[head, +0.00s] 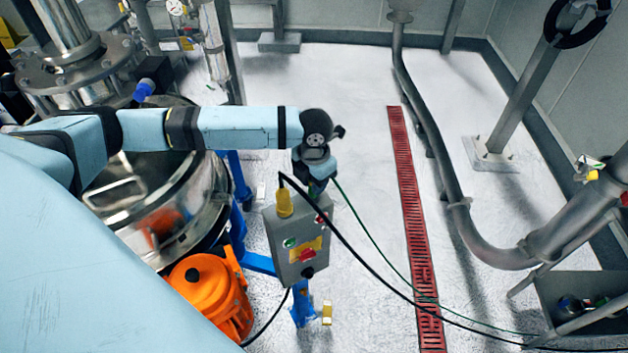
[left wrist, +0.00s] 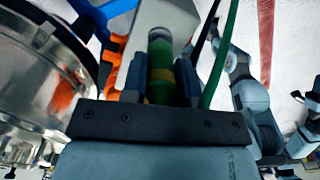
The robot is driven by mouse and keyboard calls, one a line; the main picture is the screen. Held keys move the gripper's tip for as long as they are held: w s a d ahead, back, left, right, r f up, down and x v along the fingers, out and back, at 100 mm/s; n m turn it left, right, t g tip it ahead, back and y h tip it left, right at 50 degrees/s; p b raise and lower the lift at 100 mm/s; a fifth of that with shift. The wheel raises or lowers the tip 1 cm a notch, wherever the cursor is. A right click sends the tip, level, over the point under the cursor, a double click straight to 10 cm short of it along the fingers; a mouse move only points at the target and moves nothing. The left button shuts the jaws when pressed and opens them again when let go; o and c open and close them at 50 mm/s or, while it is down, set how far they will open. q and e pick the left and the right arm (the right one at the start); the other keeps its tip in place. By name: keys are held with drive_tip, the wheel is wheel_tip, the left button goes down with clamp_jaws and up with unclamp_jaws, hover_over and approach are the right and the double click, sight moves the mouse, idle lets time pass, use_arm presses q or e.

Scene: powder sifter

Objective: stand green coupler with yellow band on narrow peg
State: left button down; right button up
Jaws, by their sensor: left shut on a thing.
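The green coupler with the yellow band (left wrist: 160,75) is between the two fingers of my left gripper (left wrist: 160,88) in the left wrist view. The fingers are shut on it from both sides. Its dark round end faces away from the palm. In the head view my left gripper (head: 317,183) points down just above and behind the grey control box, and the coupler is mostly hidden there. I cannot make out the narrow peg in either view. My right gripper does not show clearly in either view.
The grey control box (head: 298,240) with buttons and a black cable stands below the gripper. A green cable (head: 362,232) runs close by. A steel vessel (head: 160,195) and an orange motor (head: 212,290) are at left. A grey tray (head: 590,285) with small parts is at right.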

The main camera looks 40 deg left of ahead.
use_arm(q)
drive_tip(key=shift+f, duration=0.7)
idle(0.5)
drive_tip(key=c, duration=0.8)
unclamp_jaws()
